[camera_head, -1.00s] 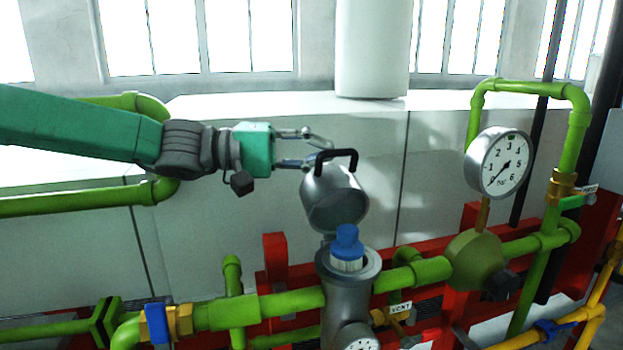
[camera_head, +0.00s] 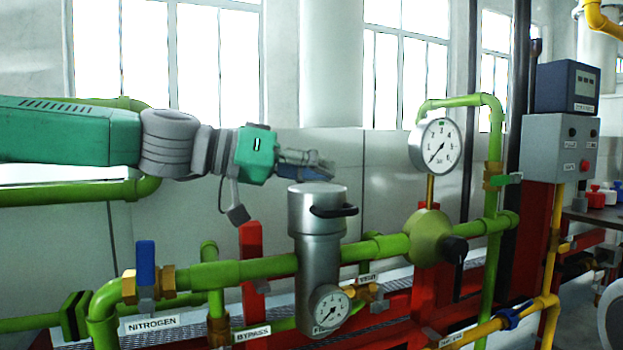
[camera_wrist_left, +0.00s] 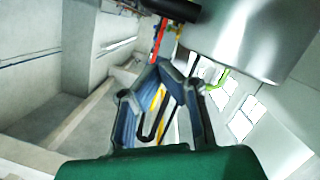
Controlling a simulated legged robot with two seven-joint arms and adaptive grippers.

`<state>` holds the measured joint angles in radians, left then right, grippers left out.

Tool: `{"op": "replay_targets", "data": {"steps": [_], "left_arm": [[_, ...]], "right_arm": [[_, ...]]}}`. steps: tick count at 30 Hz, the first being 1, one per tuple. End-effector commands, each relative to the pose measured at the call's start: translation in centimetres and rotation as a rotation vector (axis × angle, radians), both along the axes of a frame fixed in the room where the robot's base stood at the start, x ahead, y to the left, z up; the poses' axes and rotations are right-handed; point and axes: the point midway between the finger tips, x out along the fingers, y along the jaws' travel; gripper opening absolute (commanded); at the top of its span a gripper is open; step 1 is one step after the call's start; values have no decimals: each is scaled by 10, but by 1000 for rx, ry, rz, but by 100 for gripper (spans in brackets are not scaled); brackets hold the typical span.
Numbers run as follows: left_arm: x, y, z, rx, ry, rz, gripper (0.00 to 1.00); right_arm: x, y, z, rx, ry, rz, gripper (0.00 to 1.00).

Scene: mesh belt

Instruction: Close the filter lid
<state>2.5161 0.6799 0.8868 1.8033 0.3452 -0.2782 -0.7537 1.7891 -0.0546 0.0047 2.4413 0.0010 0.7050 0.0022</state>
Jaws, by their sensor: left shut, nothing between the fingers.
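The filter lid (camera_head: 316,198) is a grey metal cap with a black handle (camera_head: 335,211) on its front right side. It sits upright on top of the grey filter housing (camera_head: 318,258), and no blue filter element shows. My left gripper (camera_head: 328,170) is shut and empty, just above and behind the lid's top. In the left wrist view my fingertips (camera_wrist_left: 160,68) meet beside a large shiny metal surface, probably the lid (camera_wrist_left: 245,40). Whether the fingers touch the lid is unclear. My right gripper is not in view.
Green pipes run left and right of the filter. A pressure gauge (camera_head: 435,146) stands to its right, and a small gauge (camera_head: 330,306) is on the housing's front. A blue-handled valve (camera_head: 146,262) is at left. A grey control box (camera_head: 560,148) stands at far right.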

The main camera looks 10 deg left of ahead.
Motion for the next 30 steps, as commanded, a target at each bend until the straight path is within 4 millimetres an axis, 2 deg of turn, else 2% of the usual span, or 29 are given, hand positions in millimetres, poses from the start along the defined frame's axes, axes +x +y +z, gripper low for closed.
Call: {"op": "replay_targets", "data": {"steps": [1, 3, 8, 12, 30], "left_arm": [[-2, -1, -9, 22, -35, 0, 0], [-5, -2, -15, 52, -79, -1, 0], [-11, -6, -26, 108, -163, -1, 0], [-14, -8, -33, 110, -164, 0, 0], [-18, -12, -43, 111, -156, -4, 0]], "right_arm": [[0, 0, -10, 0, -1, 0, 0], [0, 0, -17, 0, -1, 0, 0], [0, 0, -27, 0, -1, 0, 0], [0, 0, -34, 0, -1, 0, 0], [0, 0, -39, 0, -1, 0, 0]]}}
